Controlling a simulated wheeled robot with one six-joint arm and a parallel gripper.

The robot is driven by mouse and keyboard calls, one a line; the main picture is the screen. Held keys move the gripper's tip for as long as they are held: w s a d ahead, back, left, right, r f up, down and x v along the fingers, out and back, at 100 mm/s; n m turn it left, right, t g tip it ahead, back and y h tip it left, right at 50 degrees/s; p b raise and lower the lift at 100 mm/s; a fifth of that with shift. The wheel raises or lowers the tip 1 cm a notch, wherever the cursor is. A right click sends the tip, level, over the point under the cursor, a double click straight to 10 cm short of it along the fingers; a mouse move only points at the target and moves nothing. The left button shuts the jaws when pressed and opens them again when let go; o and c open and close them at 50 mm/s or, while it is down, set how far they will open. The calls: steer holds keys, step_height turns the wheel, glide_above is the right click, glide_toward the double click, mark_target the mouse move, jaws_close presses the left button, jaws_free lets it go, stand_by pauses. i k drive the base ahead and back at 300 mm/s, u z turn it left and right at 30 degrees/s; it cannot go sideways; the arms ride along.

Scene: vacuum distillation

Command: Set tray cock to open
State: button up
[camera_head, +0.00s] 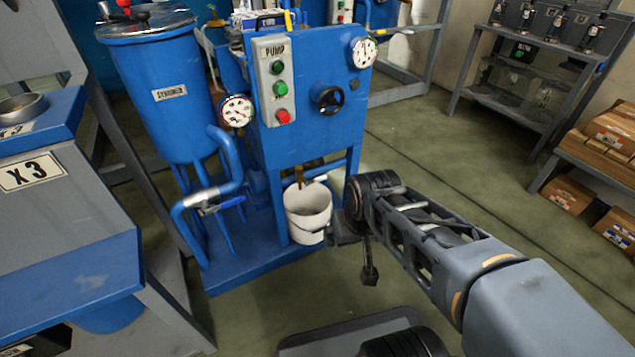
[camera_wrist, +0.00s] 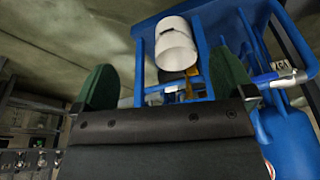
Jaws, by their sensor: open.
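The lever also shows at the right of the wrist view (camera_wrist: 274,77). I cannot tell by label which of these is the tray cock. My gripper (camera_head: 343,232) is just right of the bucket in the head view, apart from the lever. In the wrist view its two green-padded fingers (camera_wrist: 165,82) stand wide apart, with the bucket (camera_wrist: 176,45) beyond them.
The blue pump panel (camera_head: 330,125) with gauges, buttons and a black knob stands behind the bucket. A blue tank (camera_head: 165,100) is to its left. A grey bench marked X 3 (camera_head: 70,215) fills the left. Floor is clear to the right, before shelves with boxes (camera_head: 610,135).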

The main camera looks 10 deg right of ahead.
mark_target(320, 177)
steer(key=z, duration=0.05)
steer(key=k, duration=0.5)
steer(key=u, duration=1.55)
steer(key=i, duration=0.95)
steer(key=z, duration=1.8)
